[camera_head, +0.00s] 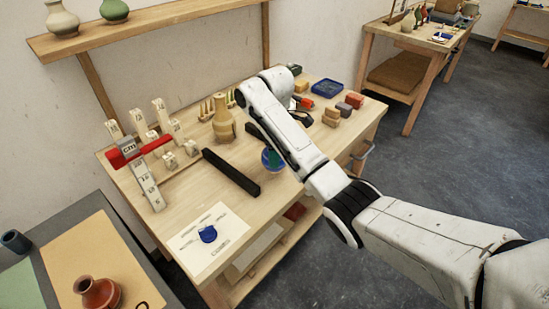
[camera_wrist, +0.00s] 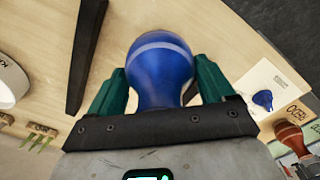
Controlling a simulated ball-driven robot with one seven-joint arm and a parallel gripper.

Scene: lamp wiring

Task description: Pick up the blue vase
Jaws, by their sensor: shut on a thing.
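The blue vase (camera_wrist: 160,62) has a round body with a pale band and narrows toward my gripper. My gripper (camera_wrist: 161,84) is shut on it, with one green finger on each side. In the head view, a part of the blue vase (camera_head: 267,158) shows beside the end of my arm, over the wooden workbench (camera_head: 235,205). My arm hides much of the vase and the gripper there. I cannot tell whether the vase touches the bench top.
A long black bar (camera_head: 231,173) lies left of the vase. A tan vase (camera_head: 223,118) stands behind it. A white sheet with a blue shape (camera_head: 208,234) lies near the front. White numbered blocks (camera_head: 152,192) with a red clamp-like piece stand at the left. Small coloured blocks (camera_head: 343,109) lie at the right.

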